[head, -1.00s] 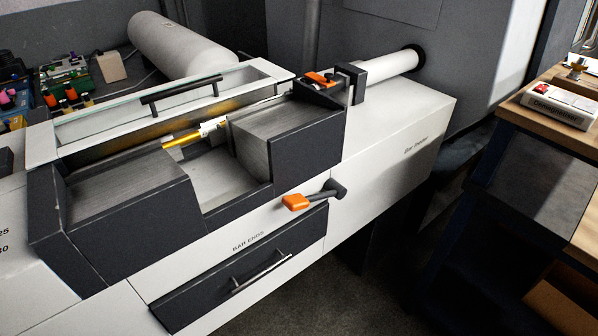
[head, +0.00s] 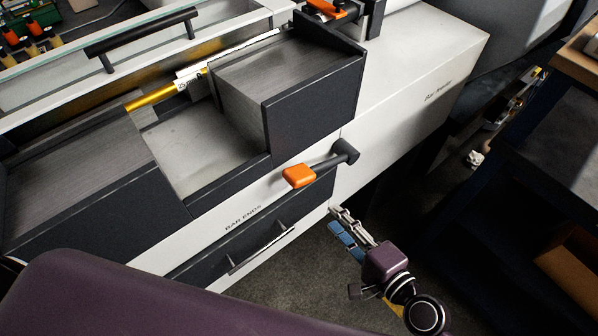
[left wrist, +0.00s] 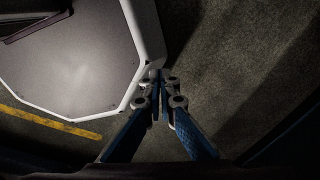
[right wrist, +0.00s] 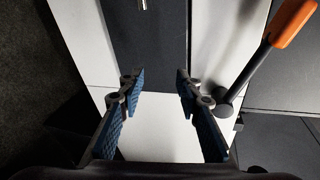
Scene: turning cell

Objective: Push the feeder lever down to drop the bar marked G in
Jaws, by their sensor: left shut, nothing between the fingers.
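The feeder lever has an orange knob (head: 299,176) on a dark arm at the front of the white feeder cabinet. The knob sits left of the pivot and slightly lower. In the right wrist view the lever (right wrist: 255,70) lies to the right of my fingers. A gold bar (head: 150,97) with a white tag (head: 190,78) lies in the channel; I cannot read the tag surely. My right gripper (head: 338,212) is below the lever, apart from it; its fingers are open and empty in the right wrist view (right wrist: 158,75). My left gripper (left wrist: 161,76) is shut and empty, seen only in its wrist view.
The dark drawer (head: 215,262) marked BAR ENDS, with a bar handle, is below the lever. A dark bench (head: 530,150) stands at the right, with floor between it and the cabinet. In the left wrist view, a white-edged panel (left wrist: 70,60) is near the left fingers.

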